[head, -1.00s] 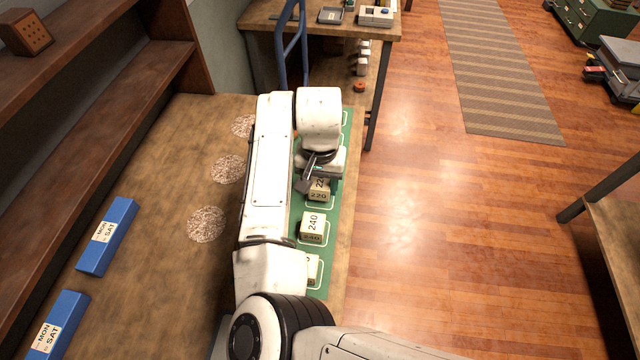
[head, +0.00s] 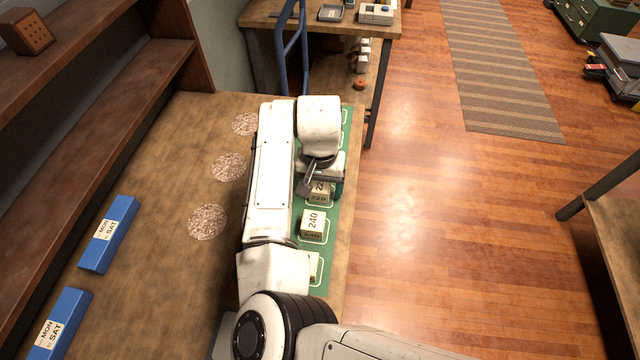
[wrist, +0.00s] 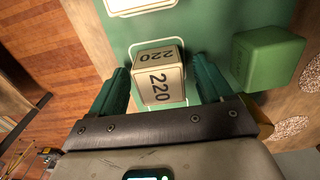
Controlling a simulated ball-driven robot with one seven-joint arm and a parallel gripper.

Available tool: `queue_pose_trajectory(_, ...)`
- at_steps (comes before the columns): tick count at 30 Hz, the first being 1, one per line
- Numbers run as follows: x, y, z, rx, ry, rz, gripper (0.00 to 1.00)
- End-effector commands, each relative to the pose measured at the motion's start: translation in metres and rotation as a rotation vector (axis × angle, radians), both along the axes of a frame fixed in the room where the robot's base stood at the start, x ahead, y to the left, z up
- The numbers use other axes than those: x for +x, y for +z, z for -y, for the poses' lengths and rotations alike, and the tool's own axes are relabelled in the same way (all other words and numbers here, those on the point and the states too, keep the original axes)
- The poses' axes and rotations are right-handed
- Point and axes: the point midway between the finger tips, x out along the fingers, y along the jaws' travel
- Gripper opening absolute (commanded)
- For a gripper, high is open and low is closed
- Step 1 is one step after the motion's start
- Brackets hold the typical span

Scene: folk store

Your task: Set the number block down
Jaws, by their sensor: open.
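The cream number block marked 220 (wrist: 158,75) stands on the green mat (wrist: 205,25) between my gripper's fingers in the wrist view. My gripper (wrist: 160,85) is open around it, with a finger on each side. In the head view the 220 block (head: 319,198) is partly covered by my gripper (head: 320,187). A block marked 240 (head: 313,226) stands nearer on the mat, clear of the fingers. Another block (head: 314,266) is mostly hidden by my arm.
Speckled round patches (head: 207,222) and blue MON to SAT boxes (head: 108,235) lie on the left of the wooden table.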

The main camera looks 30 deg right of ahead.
Motion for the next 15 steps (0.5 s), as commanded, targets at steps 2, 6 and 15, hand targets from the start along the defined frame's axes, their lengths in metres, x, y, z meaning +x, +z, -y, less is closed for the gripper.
queue_pose_trajectory(2,0.0,0.002,0.0,0.001,0.0,0.001,0.79)
queue_pose_trajectory(6,0.001,0.012,0.0,0.0,0.0,0.002,0.79)
queue_pose_trajectory(15,0.001,0.07,0.0,-0.001,-0.001,0.004,0.79)
